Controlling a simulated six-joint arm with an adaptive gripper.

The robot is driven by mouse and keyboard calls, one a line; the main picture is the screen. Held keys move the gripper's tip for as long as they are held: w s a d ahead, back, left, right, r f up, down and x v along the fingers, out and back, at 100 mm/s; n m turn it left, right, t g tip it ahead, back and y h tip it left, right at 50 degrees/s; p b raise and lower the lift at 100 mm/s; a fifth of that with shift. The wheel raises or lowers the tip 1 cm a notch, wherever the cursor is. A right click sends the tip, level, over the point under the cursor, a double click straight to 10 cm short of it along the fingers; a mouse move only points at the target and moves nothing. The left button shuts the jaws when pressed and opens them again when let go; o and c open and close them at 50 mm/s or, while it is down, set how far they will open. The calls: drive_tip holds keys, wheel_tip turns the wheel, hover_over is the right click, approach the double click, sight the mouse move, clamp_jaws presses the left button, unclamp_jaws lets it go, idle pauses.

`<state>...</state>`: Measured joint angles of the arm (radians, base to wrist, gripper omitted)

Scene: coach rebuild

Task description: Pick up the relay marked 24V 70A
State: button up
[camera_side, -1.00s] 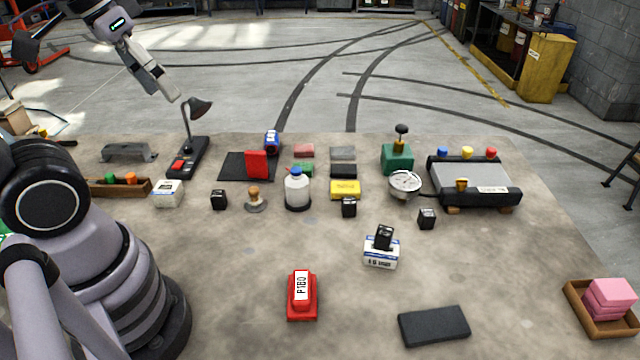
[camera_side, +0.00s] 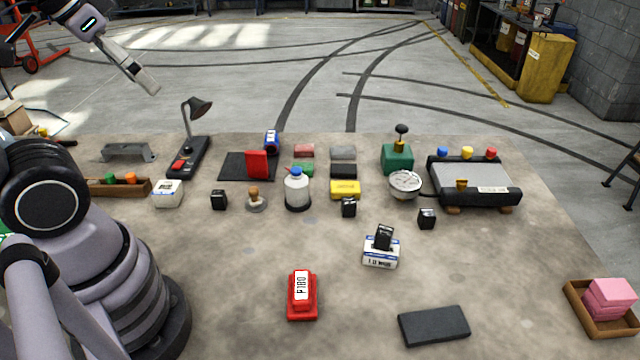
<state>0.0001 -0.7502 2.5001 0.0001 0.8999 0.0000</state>
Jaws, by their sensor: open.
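Several small black blocks that look like relays are on the table. One block (camera_side: 219,200) is at the left, one (camera_side: 349,207) at the middle, and one (camera_side: 427,218) to its right. Another black block (camera_side: 384,237) sits on top of a white and blue box (camera_side: 381,256). Their markings are too small to read, so I cannot tell which is 24V 70A. My gripper (camera_side: 150,86) is open and empty at the upper left, high up and well away from all the blocks.
A desk lamp (camera_side: 200,107) stands at the back left. A white bottle (camera_side: 297,190), metal dish (camera_side: 405,184) and roller-like machine (camera_side: 475,180) fill the back.

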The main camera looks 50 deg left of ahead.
drive_tip(key=shift+o, duration=0.3)
drive_tip(key=shift+o, duration=1)
